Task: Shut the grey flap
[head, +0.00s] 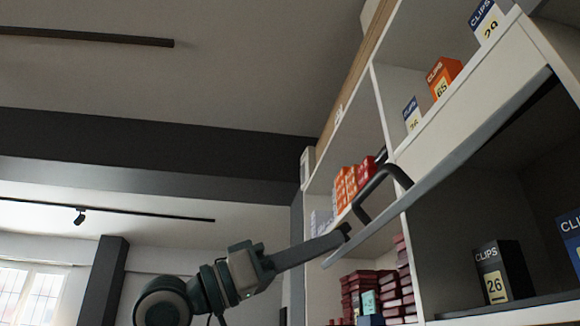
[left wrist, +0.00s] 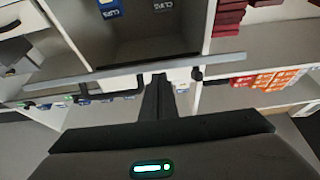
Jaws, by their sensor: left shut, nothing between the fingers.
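The grey flap (head: 440,173) shows nearly edge-on in the head view. It stands open, sticking out from the shelf unit above an open dark compartment (head: 457,230). A dark bar handle (head: 378,184) is on its upper-facing side. In the left wrist view the flap (left wrist: 225,60) is a thin grey strip across the picture, with the handle (left wrist: 110,94) beside it. My left gripper (head: 346,231) is shut and empty, at the flap near the handle. Its fingers (left wrist: 158,82) reach the strip in the wrist view. I cannot tell whether they touch it. My right gripper is not in view.
A black "CLIPS 26" box (head: 503,272) stands in the open compartment, with a blue box (head: 570,240) at the right edge. Orange and red boxes (head: 352,185) and dark red stacks (head: 395,287) fill neighbouring shelves. The space left of the shelf is free.

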